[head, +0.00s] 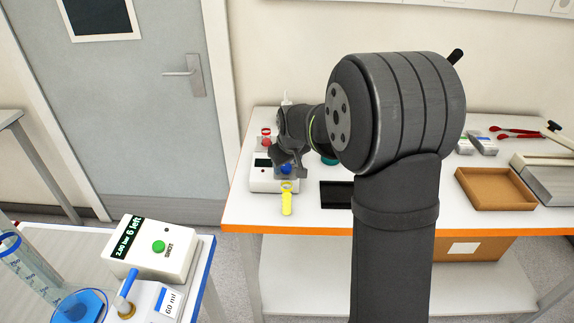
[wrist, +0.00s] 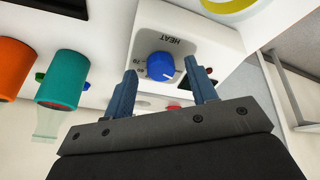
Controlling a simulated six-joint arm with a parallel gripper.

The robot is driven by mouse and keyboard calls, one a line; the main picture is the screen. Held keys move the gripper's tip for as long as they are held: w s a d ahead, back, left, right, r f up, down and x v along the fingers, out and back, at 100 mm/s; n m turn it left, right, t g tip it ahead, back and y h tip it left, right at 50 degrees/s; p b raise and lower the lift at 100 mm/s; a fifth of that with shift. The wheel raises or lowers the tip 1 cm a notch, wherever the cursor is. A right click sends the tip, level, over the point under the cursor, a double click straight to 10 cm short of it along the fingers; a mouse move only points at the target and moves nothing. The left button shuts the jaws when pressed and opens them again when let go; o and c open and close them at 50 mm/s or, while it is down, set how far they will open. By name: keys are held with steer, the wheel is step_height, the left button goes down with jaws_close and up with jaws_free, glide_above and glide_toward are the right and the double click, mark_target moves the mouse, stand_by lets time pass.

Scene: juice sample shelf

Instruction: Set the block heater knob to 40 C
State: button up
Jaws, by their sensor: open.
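The block heater (head: 262,183) is a white box with a dark display near the left end of the orange-edged table. Its blue knob (wrist: 161,66) shows in the wrist view beside the word HEAT, with scale marks around it, one reading about 70. The knob's pointer setting is too small to read. The knob also shows partly in the head view (head: 286,169), under my gripper. My gripper (wrist: 160,70) is open, its two blue-grey fingers on either side of the knob in the picture. I cannot tell whether they touch it or how far above they are.
Teal-capped (wrist: 62,80) and orange-capped (wrist: 14,68) containers stand to one side. A black mat (head: 336,195) and brown tray (head: 495,188) lie to the right. A shot dispenser (head: 150,250) stands on the nearer table.

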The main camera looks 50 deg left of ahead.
steer(key=shift+w+a+f, duration=0.15)
steer(key=shift+a+f, duration=0.05)
steer(key=shift+f, duration=0.3)
steer(key=c, duration=1)
steer(key=shift+o, duration=0.2)
steer(key=shift+m, duration=0.5)
steer(key=m, duration=0.2)
steer(key=m+t, duration=0.1)
steer(key=m, duration=0.1)
steer(key=shift+s+m+h, duration=0.2)
steer(key=shift+m+h, duration=0.1)
steer(key=shift+m, duration=0.1)
steer(key=m, duration=0.6)
steer(key=shift+s+a+t+h, duration=0.1)
steer(key=shift+a+t+h, duration=0.1)
steer(key=shift+t+h, duration=0.15)
steer(key=shift+m, duration=0.3)
